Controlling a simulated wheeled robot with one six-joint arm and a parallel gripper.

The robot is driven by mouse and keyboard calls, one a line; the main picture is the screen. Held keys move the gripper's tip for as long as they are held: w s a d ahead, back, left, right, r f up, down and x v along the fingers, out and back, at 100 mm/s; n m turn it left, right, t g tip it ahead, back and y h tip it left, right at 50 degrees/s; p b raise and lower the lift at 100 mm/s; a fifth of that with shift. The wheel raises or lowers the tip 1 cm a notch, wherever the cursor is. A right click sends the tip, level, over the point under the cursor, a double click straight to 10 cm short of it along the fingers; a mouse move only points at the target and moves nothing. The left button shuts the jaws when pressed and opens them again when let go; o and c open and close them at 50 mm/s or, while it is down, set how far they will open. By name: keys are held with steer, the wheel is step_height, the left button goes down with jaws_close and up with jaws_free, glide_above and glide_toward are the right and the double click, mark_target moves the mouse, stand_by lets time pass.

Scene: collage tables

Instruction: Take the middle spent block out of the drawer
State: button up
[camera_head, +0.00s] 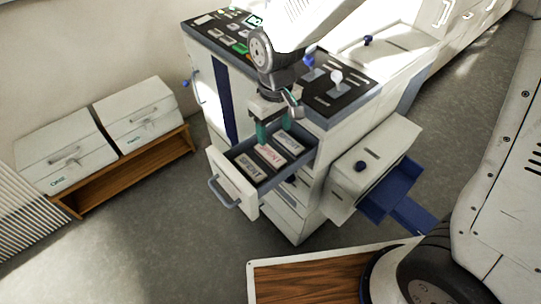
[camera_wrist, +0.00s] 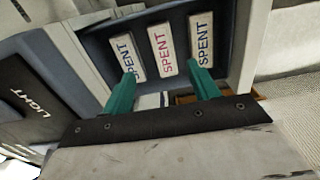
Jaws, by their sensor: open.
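The drawer (camera_head: 247,211) is pulled out of the white cabinet. Three pale blocks marked SPENT lie in a row in it. The middle spent block (camera_head: 270,156) has red lettering; it also shows in the wrist view (camera_wrist: 162,50). The two outer blocks have dark lettering: one near the drawer front (camera_head: 251,168) and one toward the cabinet (camera_head: 288,143). My gripper (camera_head: 270,131) points down over the drawer, its green fingers apart and empty. In the wrist view my gripper (camera_wrist: 163,84) has its fingertips on either side of the middle block's near end; I cannot tell their height above it.
The cabinet top holds a dark control panel (camera_head: 335,95) with knobs. A white box with a dark blue knob (camera_head: 362,166) and a blue tray (camera_head: 393,190) stand right of the drawer. Two white cases (camera_head: 66,152) (camera_head: 137,113) sit on a wooden bench at left. Floor left of the drawer is clear.

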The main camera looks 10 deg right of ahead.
mark_target(270, 154)
steer(key=f, duration=0.6)
steer(key=a+f, duration=0.1)
steer(key=f, duration=0.2)
steer(key=shift+w, duration=0.2)
steer(key=c, duration=1.1)
